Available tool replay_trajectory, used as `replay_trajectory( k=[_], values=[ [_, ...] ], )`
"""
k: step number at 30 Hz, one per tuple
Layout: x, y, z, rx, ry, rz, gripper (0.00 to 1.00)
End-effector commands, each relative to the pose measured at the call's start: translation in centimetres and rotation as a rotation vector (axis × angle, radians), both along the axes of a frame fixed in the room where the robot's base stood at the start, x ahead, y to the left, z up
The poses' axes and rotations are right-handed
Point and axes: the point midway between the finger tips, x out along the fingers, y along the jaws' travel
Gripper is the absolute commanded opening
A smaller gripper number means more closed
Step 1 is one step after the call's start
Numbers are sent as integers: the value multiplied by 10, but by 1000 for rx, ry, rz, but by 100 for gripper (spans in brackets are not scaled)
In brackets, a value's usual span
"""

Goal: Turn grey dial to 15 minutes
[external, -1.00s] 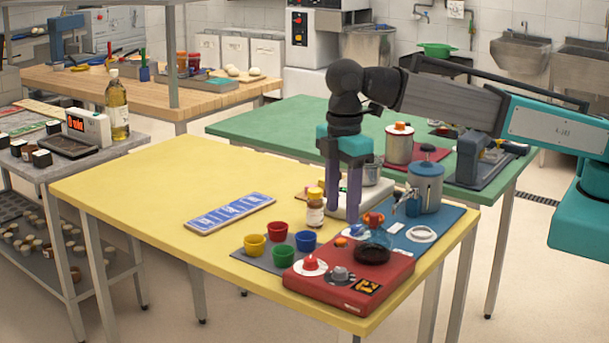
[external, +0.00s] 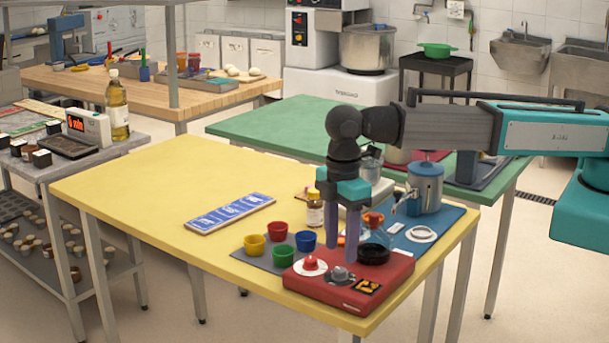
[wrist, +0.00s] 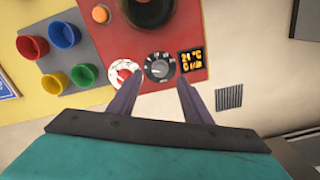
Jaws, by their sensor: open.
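The red hotplate unit (external: 345,290) sits at the front right corner of the yellow table. On its face are a red dial (external: 310,263) on a white disc, the grey dial (external: 340,273), and a small display (external: 367,287). In the wrist view the grey dial (wrist: 158,67) has pale marks around it, too small to read, and the display (wrist: 192,60) seems to show 24 °C and 0 min. My gripper (external: 344,254) points down just above the grey dial, its purple fingers open. In the wrist view the fingertips lie either side of and below the dial, apparently not touching it.
A flask (external: 376,228) and a black round plate (external: 373,255) are behind the dials. Red, yellow, green and blue cups (external: 277,231) stand left. A bottle (external: 315,210) and a blue-grey pot (external: 425,188) stand farther back. The yellow table's left half is mostly clear.

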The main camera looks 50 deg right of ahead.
Motion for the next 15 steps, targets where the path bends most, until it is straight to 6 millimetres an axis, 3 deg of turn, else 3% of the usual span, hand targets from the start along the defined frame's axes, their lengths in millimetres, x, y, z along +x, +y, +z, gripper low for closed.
replay_trajectory(
  k=[15],
  values=[
    [0,0,-45,-1,0,0,45]
  ],
)
